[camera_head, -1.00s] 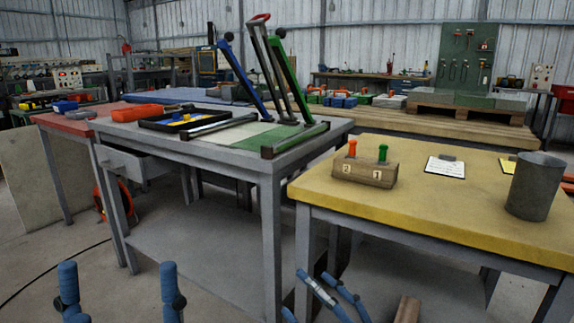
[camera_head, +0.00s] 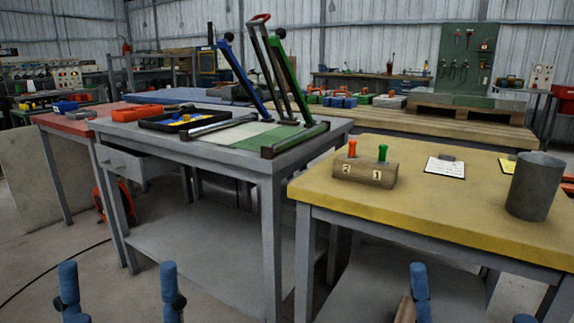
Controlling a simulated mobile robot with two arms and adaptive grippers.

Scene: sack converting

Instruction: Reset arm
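My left gripper (camera_head: 119,290) is at the bottom left, its two blue fingers upright and wide apart, with nothing between them. My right gripper (camera_head: 472,300) is at the bottom right, its two blue fingers apart; the right finger is mostly cut off by the frame edge. Both grippers are low, in front of the tables and touching nothing that shows.
A grey table (camera_head: 250,165) holds a press with blue and green levers and a black tray (camera_head: 165,125). A yellow-topped table (camera_head: 440,215) carries a wooden block (camera_head: 364,173) with orange and green pegs, a paper card (camera_head: 445,167) and a grey cup (camera_head: 535,187).

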